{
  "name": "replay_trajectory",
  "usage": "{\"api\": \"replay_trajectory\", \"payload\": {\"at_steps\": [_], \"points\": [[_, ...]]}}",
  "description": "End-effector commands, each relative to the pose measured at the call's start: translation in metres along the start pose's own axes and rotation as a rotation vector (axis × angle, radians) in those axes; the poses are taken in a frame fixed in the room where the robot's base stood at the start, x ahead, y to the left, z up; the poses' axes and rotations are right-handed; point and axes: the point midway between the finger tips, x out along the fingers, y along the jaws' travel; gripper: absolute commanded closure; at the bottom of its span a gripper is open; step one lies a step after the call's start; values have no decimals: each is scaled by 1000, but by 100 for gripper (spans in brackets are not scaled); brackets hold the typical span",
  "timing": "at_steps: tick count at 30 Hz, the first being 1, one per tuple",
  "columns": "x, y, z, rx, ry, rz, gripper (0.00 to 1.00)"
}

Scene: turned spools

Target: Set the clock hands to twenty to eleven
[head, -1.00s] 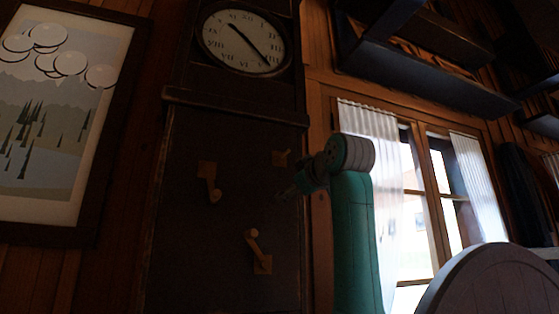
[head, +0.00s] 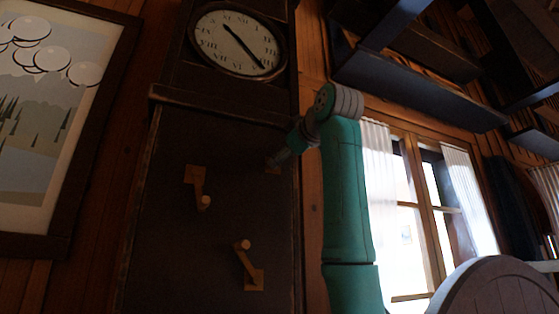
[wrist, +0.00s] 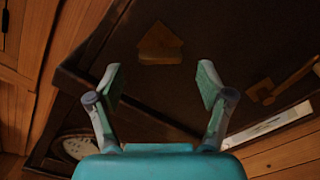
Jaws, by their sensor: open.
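The clock dial (head: 238,42) is high on the dark case, its short hand pointing up-left and its long hand down-right. In the wrist view my gripper (wrist: 160,76) is open and empty. The dial shows at lower left (wrist: 78,147).
A framed picture (head: 45,120) hangs left of the case. A curtained window (head: 420,210) and dark shelves (head: 420,82) are to the right. A round-topped wooden object (head: 495,290) stands at lower right. Another crank (wrist: 285,82) shows at the right of the wrist view.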

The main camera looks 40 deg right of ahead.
Motion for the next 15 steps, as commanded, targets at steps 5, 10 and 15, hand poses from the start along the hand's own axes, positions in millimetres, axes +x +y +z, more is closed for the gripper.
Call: {"api": "replay_trajectory", "payload": {"at_steps": [5,10,15], "points": [[25,0,0,1,-1,-1,21],[36,0,0,1,0,0,21],[39,0,0,0,0,0,21]]}}
